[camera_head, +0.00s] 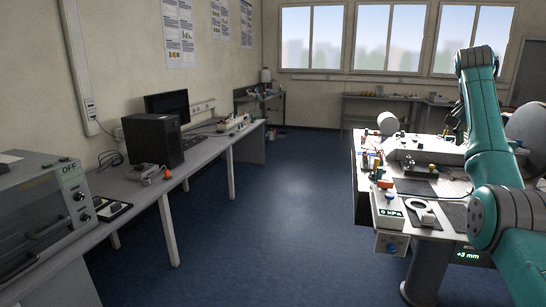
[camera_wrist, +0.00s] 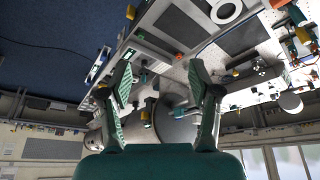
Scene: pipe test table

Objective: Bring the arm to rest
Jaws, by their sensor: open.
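My teal arm (camera_head: 490,130) is raised at the right of the head view, bent over the pipe test table (camera_head: 440,235). My gripper (camera_wrist: 160,68) shows in the wrist view with its two green-padded fingers spread wide apart. No object is between the pads. Behind the fingers the wrist view shows the table and its fittings upside down. In the head view the gripper (camera_head: 455,122) is small and dark above the table top, partly hidden by the arm.
The test table carries a white ring (camera_head: 422,209), a box reading "0 kPa" (camera_head: 391,212), dark mats and several small fittings. A long bench at left holds a computer tower (camera_head: 152,138) and an oven-like unit (camera_head: 42,215). Blue floor (camera_head: 285,215) between them is clear.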

